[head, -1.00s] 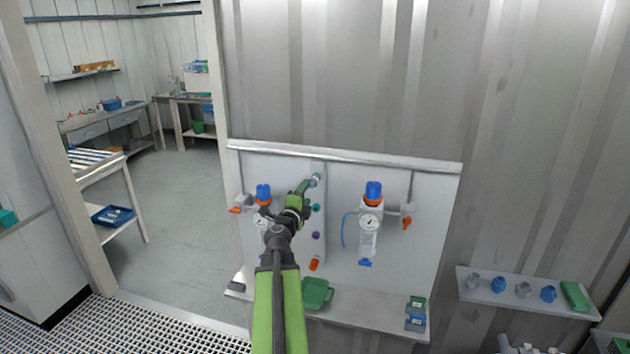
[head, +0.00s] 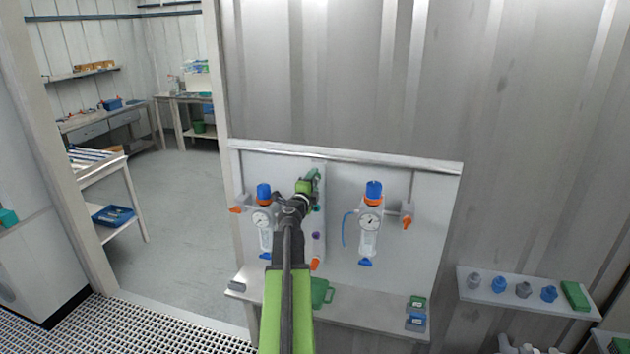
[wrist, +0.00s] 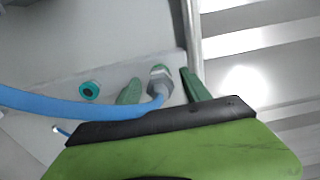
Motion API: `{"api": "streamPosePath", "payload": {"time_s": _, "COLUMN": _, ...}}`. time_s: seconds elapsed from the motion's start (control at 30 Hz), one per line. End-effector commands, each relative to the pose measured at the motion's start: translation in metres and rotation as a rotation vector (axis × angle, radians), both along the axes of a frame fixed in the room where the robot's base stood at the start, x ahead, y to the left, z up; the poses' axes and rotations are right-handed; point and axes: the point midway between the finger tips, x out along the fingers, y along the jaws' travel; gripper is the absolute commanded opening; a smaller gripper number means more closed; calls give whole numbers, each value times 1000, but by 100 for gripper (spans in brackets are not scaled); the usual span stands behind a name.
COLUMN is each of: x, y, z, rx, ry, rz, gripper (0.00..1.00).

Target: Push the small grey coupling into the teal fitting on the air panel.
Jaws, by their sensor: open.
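The small grey coupling (wrist: 160,84) shows in the wrist view with a blue hose (wrist: 60,103) running from it to the left. A green ring shows at its far end, against the panel; I cannot tell whether it is seated there. The teal fitting (wrist: 89,91) is to the left, empty, with a dark hole. My gripper (wrist: 161,88) is open, one green finger on each side of the coupling with gaps visible. In the head view my gripper (head: 312,182) is at the upper panel and hides the coupling. The teal fitting (head: 317,208) shows just below it.
A purple fitting (head: 316,236) and an orange one (head: 315,264) sit lower on the panel. A ledge below holds a green tray (head: 321,291). A side shelf (head: 480,296) holds several spare couplings.

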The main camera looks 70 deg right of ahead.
Motion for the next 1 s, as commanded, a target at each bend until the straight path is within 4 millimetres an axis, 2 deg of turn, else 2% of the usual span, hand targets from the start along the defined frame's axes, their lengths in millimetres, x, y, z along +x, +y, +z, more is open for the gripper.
{"api": "streamPosePath", "payload": {"time_s": 0.73, "x": -1, "y": 0, "z": 0, "rx": 0, "ry": 0, "rz": -1, "gripper": 55}}
{"api": "streamPosePath", "payload": {"time_s": 0.77, "x": -1, "y": 0, "z": 0, "rx": 0, "ry": 0, "rz": -1, "gripper": 54}}
{"api": "streamPosePath", "payload": {"time_s": 1.0, "x": -1, "y": 0, "z": 0, "rx": 0, "ry": 0, "rz": -1, "gripper": 23}}
